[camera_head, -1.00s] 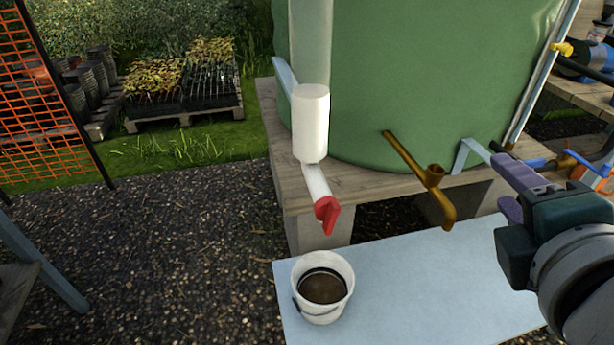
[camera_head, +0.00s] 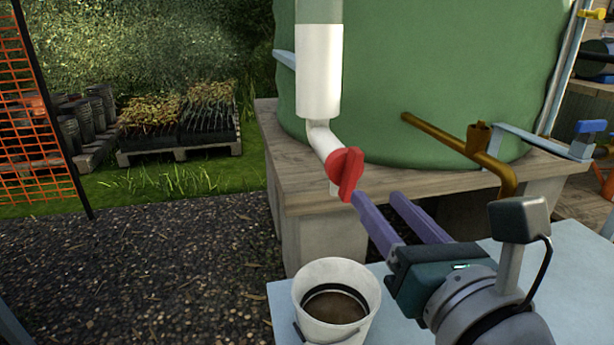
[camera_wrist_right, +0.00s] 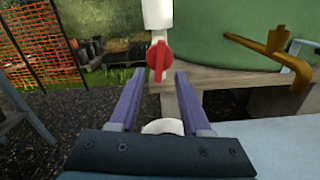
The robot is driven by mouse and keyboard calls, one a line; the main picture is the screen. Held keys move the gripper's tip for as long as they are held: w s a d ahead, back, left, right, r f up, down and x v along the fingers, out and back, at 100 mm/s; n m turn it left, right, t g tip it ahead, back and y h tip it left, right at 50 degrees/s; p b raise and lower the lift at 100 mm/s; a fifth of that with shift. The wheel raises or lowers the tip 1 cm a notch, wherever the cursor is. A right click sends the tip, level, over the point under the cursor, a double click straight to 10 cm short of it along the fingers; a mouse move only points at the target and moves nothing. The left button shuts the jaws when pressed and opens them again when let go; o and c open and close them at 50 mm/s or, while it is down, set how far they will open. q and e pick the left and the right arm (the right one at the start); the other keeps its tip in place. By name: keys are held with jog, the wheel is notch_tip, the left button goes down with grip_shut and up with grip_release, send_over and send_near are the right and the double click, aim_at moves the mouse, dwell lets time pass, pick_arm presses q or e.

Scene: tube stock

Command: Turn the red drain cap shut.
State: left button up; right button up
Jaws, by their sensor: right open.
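The red drain cap (camera_head: 347,173) sits at the lower end of a white pipe (camera_head: 319,70), with its flat handle tilted near upright. It also shows in the right wrist view (camera_wrist_right: 159,58), ahead of the fingers and near the line between them. My right gripper (camera_head: 376,197) is open, its two purple fingers apart and empty. In the head view its fingertips are just right of and below the cap; I cannot tell whether they touch it. In the wrist view the fingertips (camera_wrist_right: 159,73) show a gap around the cap's lower end. My left gripper is not in view.
A white bucket (camera_head: 304,301) with dark liquid stands below the cap on a pale blue surface (camera_head: 575,270). A brass tap (camera_head: 493,160) juts from the green tank (camera_head: 440,70) to the right. The wooden platform (camera_head: 360,188) lies behind the cap.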

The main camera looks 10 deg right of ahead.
aim_at(356, 172)
jog(key=w+b, duration=0.1)
jog(key=w, duration=0.6)
jog(key=shift+w+a, duration=0.1)
jog(key=shift+w, duration=0.2)
grip_shut()
